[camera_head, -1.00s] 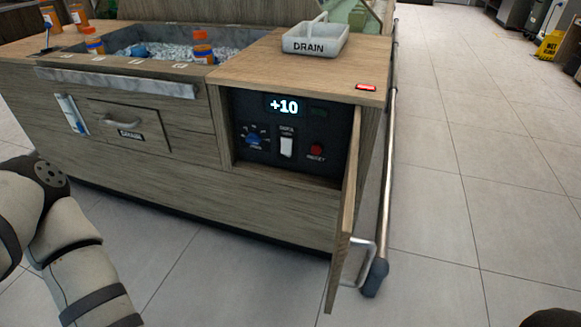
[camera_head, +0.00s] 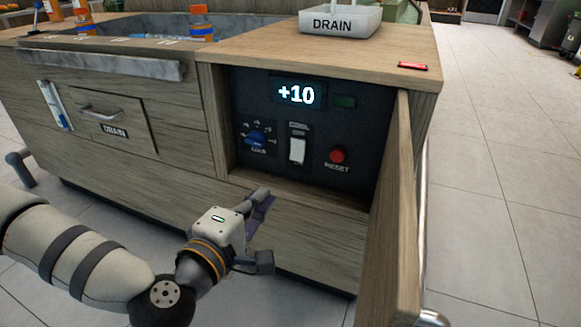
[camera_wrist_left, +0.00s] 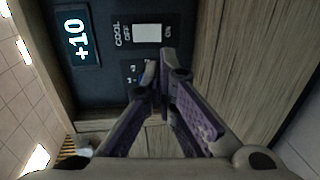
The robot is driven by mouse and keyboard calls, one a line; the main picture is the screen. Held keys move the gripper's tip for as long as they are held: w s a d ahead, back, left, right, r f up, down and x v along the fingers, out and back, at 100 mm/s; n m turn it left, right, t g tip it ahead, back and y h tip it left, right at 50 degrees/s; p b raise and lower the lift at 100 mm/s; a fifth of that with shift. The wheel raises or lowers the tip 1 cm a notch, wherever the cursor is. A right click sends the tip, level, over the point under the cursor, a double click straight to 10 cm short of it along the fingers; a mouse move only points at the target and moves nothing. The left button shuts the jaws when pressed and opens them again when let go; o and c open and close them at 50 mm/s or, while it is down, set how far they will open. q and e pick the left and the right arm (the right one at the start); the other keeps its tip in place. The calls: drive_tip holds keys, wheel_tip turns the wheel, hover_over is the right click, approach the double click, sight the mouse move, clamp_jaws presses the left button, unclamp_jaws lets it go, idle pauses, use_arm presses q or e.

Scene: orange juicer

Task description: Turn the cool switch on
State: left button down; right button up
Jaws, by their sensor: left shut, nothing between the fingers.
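The cool switch is a white rocker (camera_head: 297,150) on the dark control panel (camera_head: 355,185) inside the open cabinet bay. In the left wrist view the white rocker (camera_wrist_left: 147,33) lies between the words OFF and ON, with COOL beside OFF; I cannot tell which side is pressed. My left gripper (camera_head: 263,200) is in front of the bay, below and to the left of the switch, and apart from it. In the left wrist view its purple fingers (camera_wrist_left: 163,75) come together at the tips, shut and empty. My right gripper is not in view.
A blue knob (camera_head: 257,138) is left of the switch and a red reset button (camera_head: 338,155) right of it. A display (camera_head: 297,93) reads +10. The open wooden door (camera_head: 392,225) bounds the bay on the right. A DRAIN tray (camera_head: 340,20) stands on top.

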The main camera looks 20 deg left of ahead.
sight(295, 160)
use_arm(q)
drive_tip(key=w+b, duration=0.1)
drive_tip(key=w, duration=0.3)
drive_tip(key=w+f+b, duration=0.1)
drive_tip(key=w+b, duration=0.1)
drive_tip(key=w, duration=0.3)
drive_tip(key=w+f+b, duration=0.1)
drive_tip(key=w+b, duration=0.1)
drive_tip(key=w, duration=0.2)
drive_tip(key=shift+w+d, duration=0.25)
drive_tip(key=shift+w, duration=0.05)
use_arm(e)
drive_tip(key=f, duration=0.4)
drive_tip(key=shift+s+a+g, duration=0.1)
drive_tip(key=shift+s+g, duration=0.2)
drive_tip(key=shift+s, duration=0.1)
